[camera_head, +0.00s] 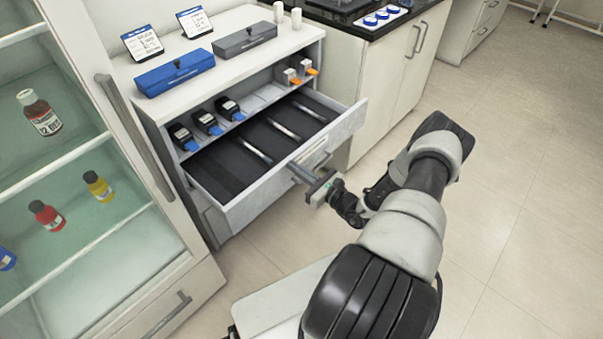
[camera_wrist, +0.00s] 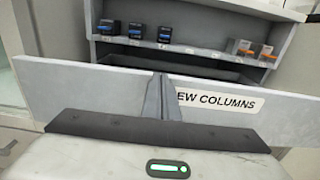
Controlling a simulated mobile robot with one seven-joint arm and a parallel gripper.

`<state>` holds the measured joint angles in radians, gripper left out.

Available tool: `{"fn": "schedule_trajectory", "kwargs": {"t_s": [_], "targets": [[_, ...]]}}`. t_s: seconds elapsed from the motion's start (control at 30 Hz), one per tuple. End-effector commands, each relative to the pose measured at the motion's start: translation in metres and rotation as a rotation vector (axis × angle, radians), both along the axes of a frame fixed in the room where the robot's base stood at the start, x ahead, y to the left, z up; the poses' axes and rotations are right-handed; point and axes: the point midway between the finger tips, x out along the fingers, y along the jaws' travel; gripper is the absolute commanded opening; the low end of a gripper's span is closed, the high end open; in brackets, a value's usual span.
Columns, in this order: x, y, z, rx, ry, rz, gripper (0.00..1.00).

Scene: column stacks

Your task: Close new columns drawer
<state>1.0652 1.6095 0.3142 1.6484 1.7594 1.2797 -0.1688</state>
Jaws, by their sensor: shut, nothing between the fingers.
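The new columns drawer (camera_head: 343,127) is pulled open in the head view. Its dark inside holds several slim metallic columns (camera_head: 285,130) lying between dividers. In the wrist view the pale drawer front (camera_wrist: 70,92) spans the picture, and its label (camera_wrist: 228,103) reads "EW COLUMNS", with the first letter hidden behind a finger. My gripper (camera_head: 296,170) is shut and empty at the middle of the drawer front. In the wrist view my gripper's fingertips (camera_wrist: 161,78) point at the front, left of the label. I cannot tell whether they touch it.
Above the drawer, a shelf holds dark blue-tipped items (camera_head: 207,123) and orange-tipped boxes (camera_head: 306,67). A blue case (camera_head: 174,76) and a grey case (camera_head: 245,39) lie on the cabinet top. A glass-door cabinet (camera_head: 135,130) stands left. Open floor (camera_head: 520,200) lies right.

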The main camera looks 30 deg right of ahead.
Motion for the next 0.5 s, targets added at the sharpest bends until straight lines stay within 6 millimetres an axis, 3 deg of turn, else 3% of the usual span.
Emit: {"fn": "schedule_trajectory", "kwargs": {"t_s": [0.5], "targets": [[0.126, 0.047, -0.004, -0.001, -0.005, 0.002, 0.00]]}}
